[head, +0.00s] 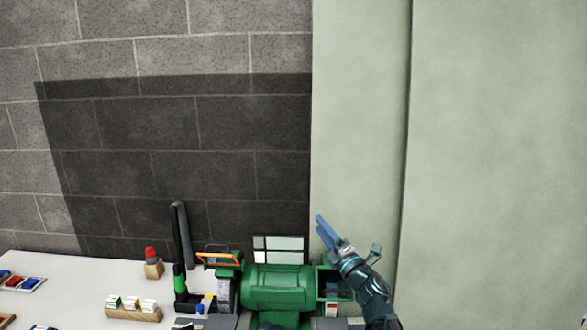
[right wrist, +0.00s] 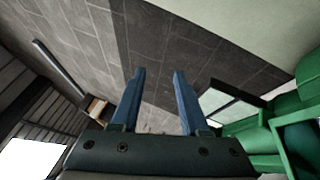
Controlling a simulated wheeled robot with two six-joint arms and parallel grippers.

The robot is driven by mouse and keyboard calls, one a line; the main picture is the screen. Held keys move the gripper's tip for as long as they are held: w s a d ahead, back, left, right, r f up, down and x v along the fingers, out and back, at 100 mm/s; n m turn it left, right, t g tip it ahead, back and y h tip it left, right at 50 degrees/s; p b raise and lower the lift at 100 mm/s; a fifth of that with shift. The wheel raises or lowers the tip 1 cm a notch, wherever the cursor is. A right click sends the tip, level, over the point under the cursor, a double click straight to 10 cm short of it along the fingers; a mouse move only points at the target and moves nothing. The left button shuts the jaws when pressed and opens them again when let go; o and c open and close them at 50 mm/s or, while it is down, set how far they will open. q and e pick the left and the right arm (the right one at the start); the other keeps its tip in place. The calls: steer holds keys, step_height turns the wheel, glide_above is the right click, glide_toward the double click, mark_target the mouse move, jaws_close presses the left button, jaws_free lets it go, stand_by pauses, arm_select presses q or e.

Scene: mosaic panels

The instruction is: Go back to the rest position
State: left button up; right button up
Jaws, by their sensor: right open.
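My right gripper (head: 328,232) is raised at the right of the head view, above the right end of the green machine (head: 278,288), with its blue fingers pointing up and to the left. In the right wrist view the two blue fingers of this gripper (right wrist: 158,98) stand apart with nothing between them. The green machine also shows at the right edge of the right wrist view (right wrist: 250,140). My left gripper is not in the head view.
A white table (head: 75,285) holds a wooden block with cards (head: 133,311), a red-topped block (head: 152,262), a tray of coloured pieces (head: 22,283) and a black post (head: 182,240). A panel of grey and pale tiles (head: 280,246) stands behind the machine. A brick wall (head: 150,130) is behind.

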steer(key=d+f+m+g+h, duration=0.3)
steer(key=d+f+m+h, duration=0.85)
steer(key=m, duration=0.45)
steer(key=s+d+f+m+g, duration=0.1)
steer(key=s+f+m+g, duration=0.1)
steer(key=s+f, duration=0.1)
steer(key=s+d+f+m+g+h, duration=0.1)
steer(key=s+f+m+g, duration=0.1)
steer(key=s+f, duration=0.1)
steer(key=s+d+f+m+g+h, duration=0.1)
steer(key=s+f+m+g, duration=0.1)
steer(key=s+f, duration=0.1)
steer(key=shift+d, duration=0.25)
steer(key=s+a+f+m+g+y, duration=0.25)
steer(key=s+f+g, duration=0.2)
steer(key=s, duration=0.45)
steer(key=s+a+f+m+g+y, duration=0.1)
steer(key=s+a+f+m+g, duration=0.15)
steer(key=s+a+g, duration=0.4)
steer(key=s+a+n+t+h, duration=0.1)
steer(key=s+a+n, duration=0.3)
steer(key=s+a, duration=0.3)
steer(key=shift+a+f+n+h, duration=0.15)
steer(key=shift+a+n+h, duration=0.15)
steer(key=shift+a, duration=0.25)
